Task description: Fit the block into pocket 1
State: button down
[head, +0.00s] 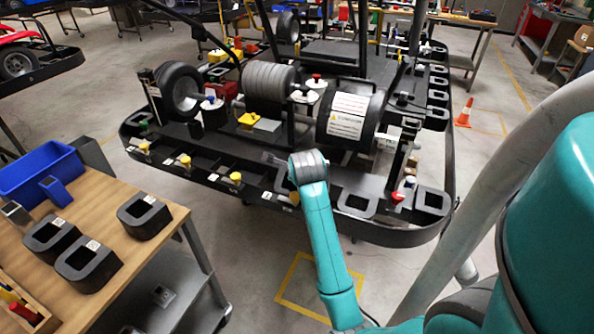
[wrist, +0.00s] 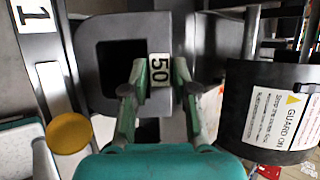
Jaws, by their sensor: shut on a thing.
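The dark grey block with a square hole and a white label reading 50 shows in the wrist view (wrist: 93,80). My gripper (wrist: 160,68) is shut on the labelled wall of this block. A white label reading 1 (wrist: 42,17) lies on a dark strip left of the block, with a yellow knob (wrist: 70,132) below it. The pocket itself cannot be made out clearly; the block and fingers cover much of that area.
A black cylinder with a guard label (head: 349,117) stands close right of my gripper. Several dark blocks (head: 144,216) and a blue bin (head: 38,172) are on the wooden table (head: 170,212) at left. An orange cone (head: 464,113) stands on the floor beyond the kart.

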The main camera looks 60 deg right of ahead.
jog(key=c, duration=1.3)
grip_release()
jog(key=shift+f, duration=0.2)
jog(key=shift+c, duration=0.2)
jog(key=o, duration=0.4)
jog(key=shift+o, duration=0.2)
